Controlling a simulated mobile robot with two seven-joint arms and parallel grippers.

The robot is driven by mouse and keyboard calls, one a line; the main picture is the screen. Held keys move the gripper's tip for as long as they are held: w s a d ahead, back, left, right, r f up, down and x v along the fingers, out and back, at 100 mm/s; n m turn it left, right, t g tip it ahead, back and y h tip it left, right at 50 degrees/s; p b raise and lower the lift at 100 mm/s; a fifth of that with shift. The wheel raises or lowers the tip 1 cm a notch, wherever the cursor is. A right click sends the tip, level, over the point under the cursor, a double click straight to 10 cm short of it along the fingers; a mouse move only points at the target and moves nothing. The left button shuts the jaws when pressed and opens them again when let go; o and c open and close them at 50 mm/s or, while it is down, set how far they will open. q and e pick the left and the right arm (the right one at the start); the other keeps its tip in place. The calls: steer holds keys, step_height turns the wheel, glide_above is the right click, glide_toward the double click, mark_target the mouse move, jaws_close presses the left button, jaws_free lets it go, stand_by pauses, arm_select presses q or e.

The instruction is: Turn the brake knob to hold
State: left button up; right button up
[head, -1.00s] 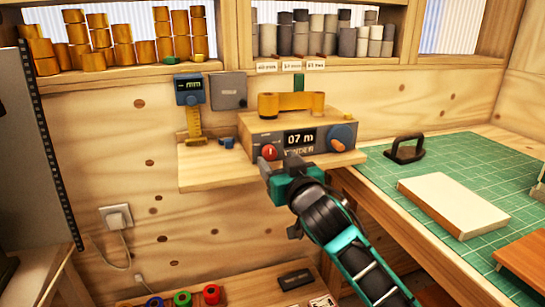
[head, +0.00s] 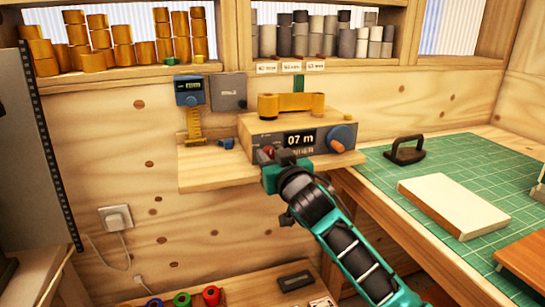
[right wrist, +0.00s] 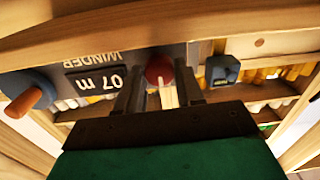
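The red brake knob (head: 267,151) is on the left of the winder's grey front panel, left of the "07 m" display (head: 300,139). My right gripper (head: 272,157) is at the knob and hides part of it. In the right wrist view, which is upside down, the red knob (right wrist: 159,69) with a pale pointer lies between the two dark fingers of my right gripper (right wrist: 158,80). The fingers are apart, one on each side; whether they touch the knob I cannot tell. My left gripper is not in view.
The winder (head: 252,130) stands on a wooden shelf (head: 215,178). A blue crank with an orange grip (head: 340,137) is right of the display. A blue gauge (head: 189,90) hangs to the left. A green cutting mat (head: 455,160) covers the bench at right.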

steer(key=c, duration=0.6)
steer(key=shift+o, duration=0.2)
steer(key=shift+m, duration=0.3)
steer(key=m+p, duration=0.1)
steer(key=m, duration=0.2)
steer(key=m+p, duration=0.2)
steer(key=m, duration=0.1)
steer(key=shift+m, duration=0.3)
steer(key=shift+d+m+p, duration=0.1)
steer(key=shift+m+p, duration=0.8)
steer(key=shift+m, duration=0.3)
steer(key=shift+f+m+p, duration=0.1)
steer(key=shift+m+p, duration=0.35)
steer(key=shift+m, duration=0.75)
